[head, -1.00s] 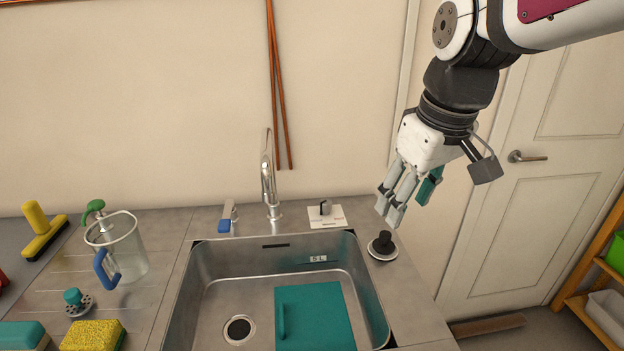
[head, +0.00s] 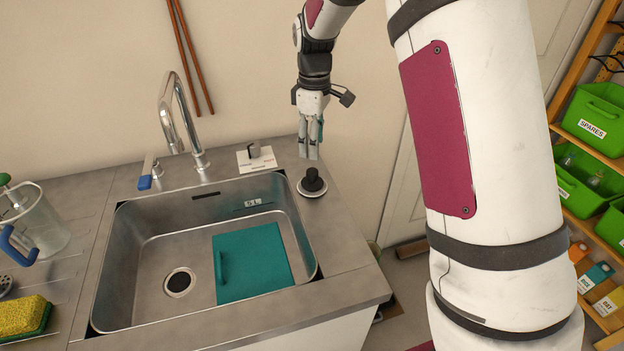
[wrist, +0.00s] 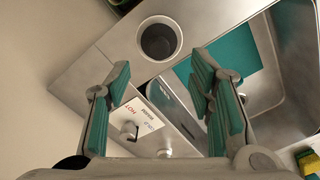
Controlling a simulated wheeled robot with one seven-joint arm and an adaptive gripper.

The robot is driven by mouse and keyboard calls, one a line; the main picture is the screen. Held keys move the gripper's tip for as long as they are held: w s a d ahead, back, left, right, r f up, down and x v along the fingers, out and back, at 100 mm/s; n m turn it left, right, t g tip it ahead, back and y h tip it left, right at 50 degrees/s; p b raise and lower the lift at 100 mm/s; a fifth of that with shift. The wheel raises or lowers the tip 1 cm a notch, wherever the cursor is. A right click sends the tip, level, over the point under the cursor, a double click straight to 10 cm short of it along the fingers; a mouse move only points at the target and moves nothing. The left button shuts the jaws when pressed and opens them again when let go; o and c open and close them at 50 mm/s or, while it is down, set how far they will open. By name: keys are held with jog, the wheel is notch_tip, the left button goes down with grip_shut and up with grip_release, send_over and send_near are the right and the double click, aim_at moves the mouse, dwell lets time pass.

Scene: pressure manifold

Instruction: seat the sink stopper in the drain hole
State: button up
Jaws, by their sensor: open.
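The sink stopper (head: 312,184), a dark knob on a round metal disc, stands on the counter at the right of the sink. In the wrist view a round, pale-rimmed, dark-centred shape (wrist: 158,40) appears to be the stopper from above. My gripper (head: 309,154) points down, apart from the stopper, above and slightly behind it. In the wrist view my gripper (wrist: 161,68) is open, with nothing between its teal-padded fingers. The drain hole (head: 179,282) is a dark round opening in the sink floor, uncovered. I cannot make it out in the wrist view.
A teal board (head: 250,262) lies in the sink (head: 134,262), right of the drain. The faucet (head: 188,120), a blue-tipped lever (head: 147,178) and a hot/cold control plate (head: 256,160) stand behind it. A jug (head: 38,225) and sponge (head: 22,318) are at left.

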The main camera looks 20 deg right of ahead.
aim_at(314, 170)
notch_tip(314, 170, down, 10)
jog(key=shift+f+p, duration=0.1)
jog(key=shift+p, duration=0.65)
grip_shut()
